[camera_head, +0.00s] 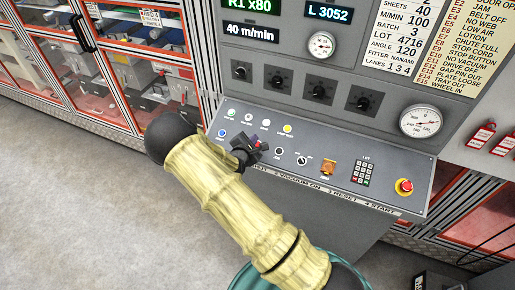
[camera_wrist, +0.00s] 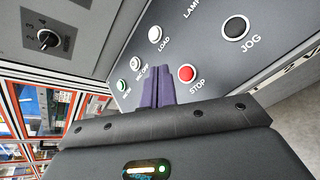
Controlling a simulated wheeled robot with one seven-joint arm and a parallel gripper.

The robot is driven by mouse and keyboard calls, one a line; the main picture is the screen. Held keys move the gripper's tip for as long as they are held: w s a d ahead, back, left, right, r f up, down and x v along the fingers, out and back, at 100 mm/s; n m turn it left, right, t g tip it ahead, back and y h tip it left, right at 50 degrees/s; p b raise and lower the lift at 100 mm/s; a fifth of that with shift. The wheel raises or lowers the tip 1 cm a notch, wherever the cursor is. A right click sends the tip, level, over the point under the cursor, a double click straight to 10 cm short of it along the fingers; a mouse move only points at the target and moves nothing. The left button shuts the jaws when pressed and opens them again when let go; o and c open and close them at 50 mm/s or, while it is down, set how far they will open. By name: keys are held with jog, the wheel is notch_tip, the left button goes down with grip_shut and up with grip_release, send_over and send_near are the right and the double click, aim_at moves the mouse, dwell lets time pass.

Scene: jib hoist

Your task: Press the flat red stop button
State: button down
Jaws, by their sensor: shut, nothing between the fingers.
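The flat red stop button (camera_wrist: 186,73) is in the wrist view, with the word STOP printed beside it. It sits on the grey sloped console panel (camera_head: 225,105). My gripper (camera_wrist: 158,82) is shut and empty, its dark purple fingers pressed together. In the wrist view the fingertips appear just left of the red button; I cannot tell how far above the panel they are. In the head view my gripper (camera_head: 252,150) is over the left part of the panel, and the small red spot at its tip cannot be made out clearly.
A black JOG button (camera_wrist: 235,27) and a white LOAD button (camera_wrist: 155,34) are close by. Dark knobs and gauges are on the upright panel behind.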

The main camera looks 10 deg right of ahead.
jog(key=shift+w+d+f+b, duration=0.2)
jog(key=shift+f+b, duration=0.1)
jog(key=shift+f, duration=0.25)
jog(key=shift+w+d+f+b, duration=0.15)
jog(key=shift+f+b, duration=0.1)
jog(key=shift+f, duration=0.25)
jog(key=shift+w+d+f+b, duration=0.1)
jog(key=shift+w+f+b, duration=0.15)
jog(key=shift+f, duration=0.3)
jog(key=shift+f, duration=0.1)
dwell(0.7)
jog(key=shift+w+f+b, duration=0.1)
jog(key=shift+f+b, duration=0.15)
jog(key=shift+b, duration=0.1)
jog(key=shift+w+d+f+b, duration=0.15)
jog(key=shift+f+b, duration=0.15)
jog(key=shift+f, duration=0.15)
dwell(1.0)
jog(key=shift+s+a+r+p, duration=0.1)
jog(key=shift+s+r+p, duration=0.05)
jog(key=shift+r+p, duration=0.25)
jog(key=shift+s+a+r+p, duration=0.15)
jog(key=shift+r+p, duration=0.1)
jog(key=shift+r, duration=0.2)
jog(key=r+p, duration=0.1)
jog(key=s+r+p, duration=0.1)
jog(key=r, duration=0.1)
jog(key=a+r+p, duration=0.1)
jog(key=shift+s+r+p, duration=0.3)
